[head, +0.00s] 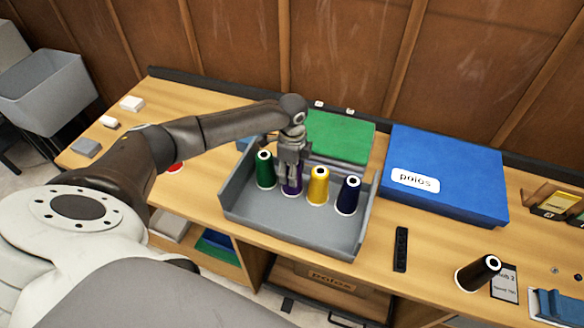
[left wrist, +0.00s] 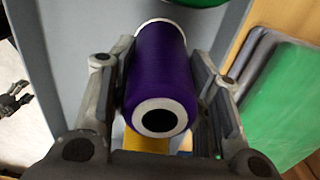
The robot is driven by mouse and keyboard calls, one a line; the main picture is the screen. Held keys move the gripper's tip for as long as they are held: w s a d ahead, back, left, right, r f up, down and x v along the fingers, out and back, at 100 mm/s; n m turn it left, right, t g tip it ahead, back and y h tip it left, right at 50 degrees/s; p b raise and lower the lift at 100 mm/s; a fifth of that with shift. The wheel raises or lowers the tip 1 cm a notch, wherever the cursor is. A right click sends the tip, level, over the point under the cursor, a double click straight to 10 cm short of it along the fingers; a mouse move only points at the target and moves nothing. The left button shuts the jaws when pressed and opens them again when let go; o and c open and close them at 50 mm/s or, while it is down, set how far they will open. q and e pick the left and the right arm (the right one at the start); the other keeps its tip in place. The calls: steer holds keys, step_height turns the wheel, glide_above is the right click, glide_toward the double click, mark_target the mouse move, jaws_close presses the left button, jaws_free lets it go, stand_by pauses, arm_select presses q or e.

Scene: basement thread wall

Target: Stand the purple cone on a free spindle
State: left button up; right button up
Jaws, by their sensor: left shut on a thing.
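The purple cone (head: 292,186) stands in the grey tray (head: 285,229), between the green cone (head: 265,170) and the yellow cone (head: 318,187). My left gripper (head: 290,172) reaches down over it and is shut on it, partly hiding it in the head view. In the left wrist view the purple cone (left wrist: 160,85) lies between the two fingers, its white-ringed top toward the camera. A navy cone (head: 348,195) stands at the right of the row. No spindle can be made out. My right gripper is not in view.
A black strip (head: 401,250) lies nearby. The tray's front floor is clear.

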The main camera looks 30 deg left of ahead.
arm_select(q)
steer(key=o, duration=1.2)
steer(key=shift+r, duration=0.1)
step_height(320, 180, up, 12)
steer(key=shift+f, duration=0.1)
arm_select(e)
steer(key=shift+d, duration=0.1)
